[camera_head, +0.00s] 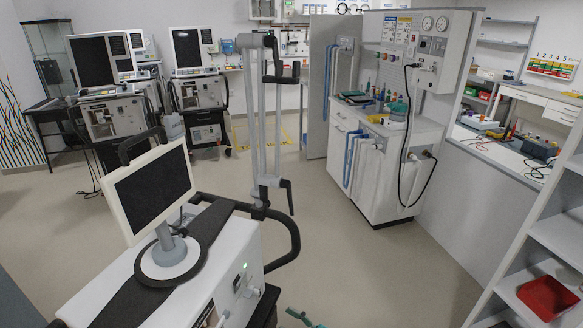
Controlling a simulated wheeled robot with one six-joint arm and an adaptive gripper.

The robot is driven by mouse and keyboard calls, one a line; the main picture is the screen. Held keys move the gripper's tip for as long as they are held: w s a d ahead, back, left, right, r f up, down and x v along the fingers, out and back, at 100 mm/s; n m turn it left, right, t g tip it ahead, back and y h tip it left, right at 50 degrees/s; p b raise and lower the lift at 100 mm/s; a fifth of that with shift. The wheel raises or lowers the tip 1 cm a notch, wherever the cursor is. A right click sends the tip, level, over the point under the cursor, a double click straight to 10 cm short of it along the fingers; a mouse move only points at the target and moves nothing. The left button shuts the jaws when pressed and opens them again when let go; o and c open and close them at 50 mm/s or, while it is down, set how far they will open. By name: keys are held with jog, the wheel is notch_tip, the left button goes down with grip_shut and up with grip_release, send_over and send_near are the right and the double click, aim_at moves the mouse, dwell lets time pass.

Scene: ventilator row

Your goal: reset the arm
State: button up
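No gripper that I can make out is in view. The nearest ventilator (235,262) stands at the lower left, with a tilted dark screen (153,193) in a pale frame on a round swivel base (170,258). A tall upright pair of grey tubes with black joints (262,110) rises behind it. I cannot tell whether these tubes are fixed to the ventilator. A small teal piece (302,317) is cut off by the bottom edge; I cannot tell what it belongs to.
Two more ventilators (105,115) (200,92) stand at the back left. A white cabinet with hoses (372,180) stands right of centre beside a grey partition (437,210). A white shelf (563,240) with a red tray (547,298) is at the right. The middle floor (340,255) is clear.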

jog(key=s+f+m+h, duration=0.6)
jog(key=s+f+h, duration=0.1)
jog(key=s+f, duration=0.9)
jog(key=s+d+f+m+h, duration=0.2)
jog(key=s+d+f+h, duration=0.15)
jog(key=s, duration=0.45)
jog(key=s+d+f+m+h, duration=0.2)
jog(key=s+d+h, duration=0.2)
jog(key=s, duration=0.4)
jog(key=s+d+r+m+t+h, duration=0.3)
jog(key=s+d+r+h, duration=0.3)
jog(key=s+d+r, duration=0.45)
jog(key=s+r+t, duration=0.2)
jog(key=r, duration=1)
jog(key=s+r+t+h, duration=0.1)
jog(key=s+r+t, duration=0.1)
jog(key=r, duration=1)
jog(key=shift+s+d+m, duration=0.15)
jog(key=shift+d+m, duration=0.25)
jog(key=shift+d, duration=0.05)
